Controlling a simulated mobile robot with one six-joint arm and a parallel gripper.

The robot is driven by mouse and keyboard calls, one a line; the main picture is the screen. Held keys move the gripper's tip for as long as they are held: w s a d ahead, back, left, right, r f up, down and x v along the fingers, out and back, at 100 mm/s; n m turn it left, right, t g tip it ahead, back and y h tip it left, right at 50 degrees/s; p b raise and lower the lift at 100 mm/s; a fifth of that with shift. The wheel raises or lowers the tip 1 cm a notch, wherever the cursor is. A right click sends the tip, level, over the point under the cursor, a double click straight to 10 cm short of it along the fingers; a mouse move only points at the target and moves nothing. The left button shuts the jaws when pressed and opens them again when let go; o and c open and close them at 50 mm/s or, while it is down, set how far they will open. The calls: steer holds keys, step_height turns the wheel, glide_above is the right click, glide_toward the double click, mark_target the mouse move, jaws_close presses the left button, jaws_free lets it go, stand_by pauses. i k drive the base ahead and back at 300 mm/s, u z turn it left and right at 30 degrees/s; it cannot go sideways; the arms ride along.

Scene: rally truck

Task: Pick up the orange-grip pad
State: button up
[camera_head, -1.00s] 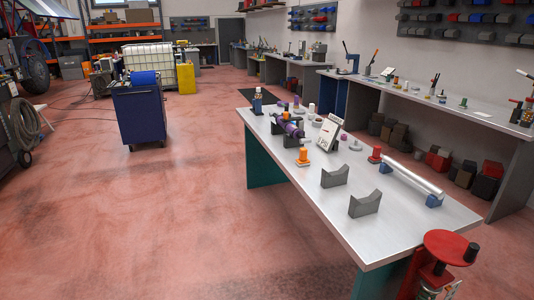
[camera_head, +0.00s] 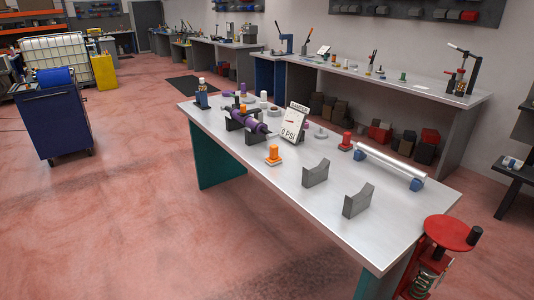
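The orange-grip pad (camera_head: 273,155) stands upright on the grey workbench (camera_head: 294,210), near its left edge. It has an orange grip on a small base. It stands in front of a purple shock absorber (camera_head: 247,121) and to the left of a white sign (camera_head: 294,122). A second, smaller orange top (camera_head: 242,109) shows behind the shock absorber; I cannot tell what it belongs to. My gripper is not in view.
Two grey cradles (camera_head: 316,173) (camera_head: 357,201), a red-topped piece (camera_head: 346,141) and a silver tube on blue supports (camera_head: 389,165) share the bench. A red round-topped stand (camera_head: 450,233) is at its near right corner.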

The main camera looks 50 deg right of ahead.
mark_target(274, 159)
steer(key=z, duration=0.25)
steer(key=i, duration=1.4)
steer(key=z, duration=0.2)
